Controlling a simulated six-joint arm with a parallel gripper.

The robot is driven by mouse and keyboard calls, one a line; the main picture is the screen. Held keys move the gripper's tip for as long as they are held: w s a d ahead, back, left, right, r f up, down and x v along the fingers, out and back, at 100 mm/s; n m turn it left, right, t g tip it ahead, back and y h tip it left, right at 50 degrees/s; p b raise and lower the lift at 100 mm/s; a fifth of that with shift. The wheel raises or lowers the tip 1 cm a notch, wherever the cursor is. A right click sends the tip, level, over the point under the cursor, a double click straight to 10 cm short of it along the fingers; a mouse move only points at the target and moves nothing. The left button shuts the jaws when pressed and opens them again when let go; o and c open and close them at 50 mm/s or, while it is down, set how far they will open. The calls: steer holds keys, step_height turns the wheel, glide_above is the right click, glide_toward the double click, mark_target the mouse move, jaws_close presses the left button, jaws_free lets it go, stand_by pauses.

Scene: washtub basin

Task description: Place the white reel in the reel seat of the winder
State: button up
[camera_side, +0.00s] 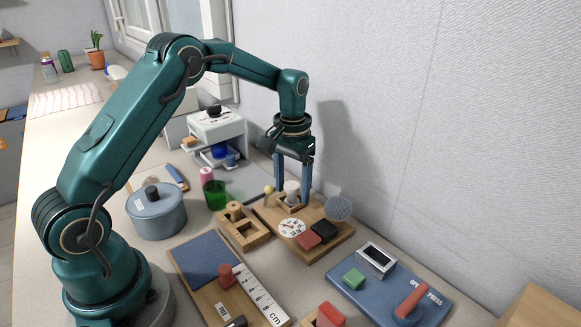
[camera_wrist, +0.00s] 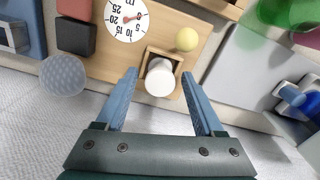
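The white reel (camera_wrist: 159,81) stands at a small square wooden holder (camera_wrist: 149,53) on the winder's wooden board (camera_wrist: 208,18). Its lower end appears to be inside the holder's walls; how deep it sits is hidden. In the side view the white reel (camera_side: 291,187) shows between my fingers, on the winder board (camera_side: 330,241). My gripper (camera_wrist: 159,73) is open, with one finger on each side of the reel and a visible gap to both. In the side view my gripper (camera_side: 292,192) points down over the holder.
The board also carries a white dial (camera_side: 292,227), a red block (camera_side: 308,234), a black block (camera_side: 324,231) and a yellow knob (camera_wrist: 187,39). A mesh-like round piece (camera_side: 338,208) is at its right edge. A wooden tray (camera_side: 252,239) and green cup (camera_side: 215,195) stand left.

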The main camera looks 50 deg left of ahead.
mark_target(293, 184)
steer(key=s+d+r+t, duration=0.1)
steer(key=s+r, duration=0.1)
steer(key=r, duration=0.6)
steer(key=s+d+r, duration=0.2)
steer(key=r, duration=0.6)
steer(key=s+d+f+m+t, duration=0.1)
steer(key=s+d+f+t, duration=0.1)
steer(key=s, duration=0.6)
steer(key=s+d+f+m+t, duration=0.1)
steer(key=s+d+t, duration=0.1)
steer(key=s, duration=0.6)
steer(key=shift+d+f+m+t, duration=0.3)
steer(key=shift+f, duration=0.1)
